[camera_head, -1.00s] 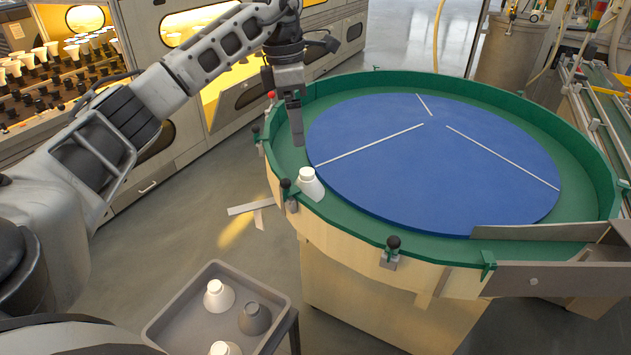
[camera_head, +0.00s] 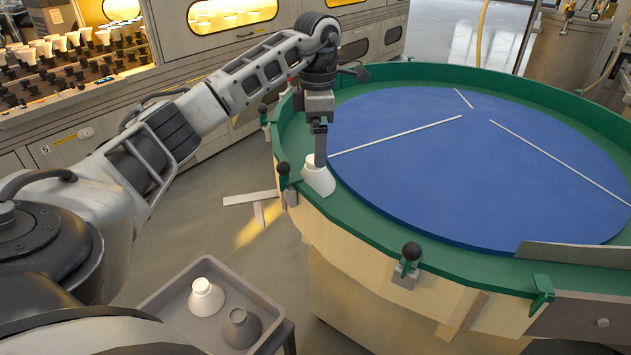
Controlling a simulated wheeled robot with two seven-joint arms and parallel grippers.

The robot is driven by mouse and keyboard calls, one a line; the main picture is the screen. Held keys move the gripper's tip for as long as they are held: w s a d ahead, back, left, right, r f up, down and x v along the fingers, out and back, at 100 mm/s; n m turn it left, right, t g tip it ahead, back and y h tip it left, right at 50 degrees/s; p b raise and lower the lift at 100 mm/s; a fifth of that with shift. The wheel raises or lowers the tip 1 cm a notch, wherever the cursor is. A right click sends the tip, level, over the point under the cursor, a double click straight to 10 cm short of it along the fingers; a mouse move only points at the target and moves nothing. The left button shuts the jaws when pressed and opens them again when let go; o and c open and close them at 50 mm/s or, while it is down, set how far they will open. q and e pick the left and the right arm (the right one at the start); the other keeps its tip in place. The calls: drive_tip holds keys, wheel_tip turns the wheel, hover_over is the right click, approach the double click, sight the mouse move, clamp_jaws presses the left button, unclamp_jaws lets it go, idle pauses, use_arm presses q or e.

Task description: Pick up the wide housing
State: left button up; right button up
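A white, flared housing (camera_head: 318,181) with a narrower neck stands on the green rim of the round table, at its left edge. My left gripper (camera_head: 320,160) points down with its fingers right at the neck of this housing. The fingers overlap the neck in the picture, and I see them edge-on, so I cannot tell whether they grip it. Another white flared housing (camera_head: 206,298) and a dark grey one (camera_head: 241,328) stand in the grey tray (camera_head: 166,306) at the lower left. My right gripper is not in view.
The round table has a blue disc (camera_head: 450,185) with white divider strips and a raised green wall. Black-knobbed clamps (camera_head: 411,252) stand along its near edge. A metal guide (camera_head: 570,258) crosses its right side. Racks of bulbs (camera_head: 80,55) stand at the back left.

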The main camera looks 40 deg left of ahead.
sight(315, 172)
use_arm(q)
drive_tip(key=f, duration=0.9)
drive_tip(key=shift+a+b, duration=0.3)
drive_tip(key=shift+r, duration=0.1)
drive_tip(key=c, duration=0.9)
